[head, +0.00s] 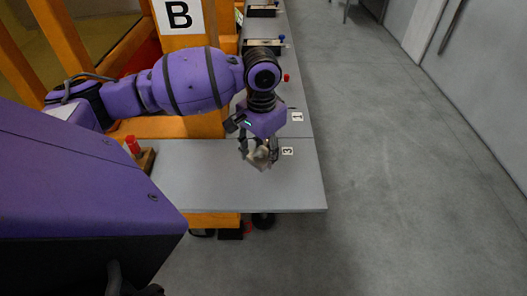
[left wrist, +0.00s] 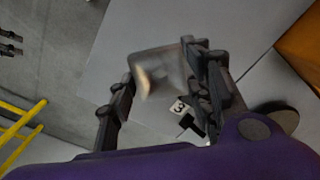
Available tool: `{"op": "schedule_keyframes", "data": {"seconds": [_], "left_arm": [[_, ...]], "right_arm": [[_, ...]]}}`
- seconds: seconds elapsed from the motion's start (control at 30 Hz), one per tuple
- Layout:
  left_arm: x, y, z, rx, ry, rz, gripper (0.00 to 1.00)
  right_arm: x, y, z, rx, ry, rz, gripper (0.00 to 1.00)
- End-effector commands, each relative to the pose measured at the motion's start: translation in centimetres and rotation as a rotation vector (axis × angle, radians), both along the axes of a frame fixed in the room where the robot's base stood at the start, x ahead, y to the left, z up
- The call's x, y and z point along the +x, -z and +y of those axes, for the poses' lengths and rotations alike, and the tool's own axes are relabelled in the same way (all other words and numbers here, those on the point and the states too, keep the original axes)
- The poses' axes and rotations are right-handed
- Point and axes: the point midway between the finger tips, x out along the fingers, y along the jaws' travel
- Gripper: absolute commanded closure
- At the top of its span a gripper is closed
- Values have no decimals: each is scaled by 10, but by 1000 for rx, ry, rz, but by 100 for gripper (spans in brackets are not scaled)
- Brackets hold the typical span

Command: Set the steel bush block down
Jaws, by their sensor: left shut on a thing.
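The steel bush block (head: 262,158) is a small grey metal piece between the fingers of my left gripper (head: 259,152), over the near end of the grey table (head: 215,185). In the left wrist view the block (left wrist: 152,68) shows between the two dark finger pads of the left gripper (left wrist: 160,72), with a tan patch on its face. The left gripper is shut on it. I cannot tell whether the block touches the tabletop. My right gripper is not in view.
A label marked 3 (head: 287,151) lies just right of the gripper. A red-topped item (head: 132,146) stands at the table's left edge. Orange posts (head: 62,37) rise at the left. The table front is bare, and open floor (head: 390,170) lies to the right.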

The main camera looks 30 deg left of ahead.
Motion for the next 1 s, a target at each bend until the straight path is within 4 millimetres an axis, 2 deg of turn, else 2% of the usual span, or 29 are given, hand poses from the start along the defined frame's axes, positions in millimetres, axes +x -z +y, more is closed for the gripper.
{"op": "schedule_keyframes", "data": {"seconds": [0.27, 0.6, 1.0], "left_arm": [[0, 20, 0, 0, -2, -1, 94], [-1, 63, 0, 1, -1, 8, 94], [1, 63, 0, 0, -2, -4, 94]], "right_arm": [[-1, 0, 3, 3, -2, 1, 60], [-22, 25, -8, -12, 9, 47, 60], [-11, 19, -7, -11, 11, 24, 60]]}}
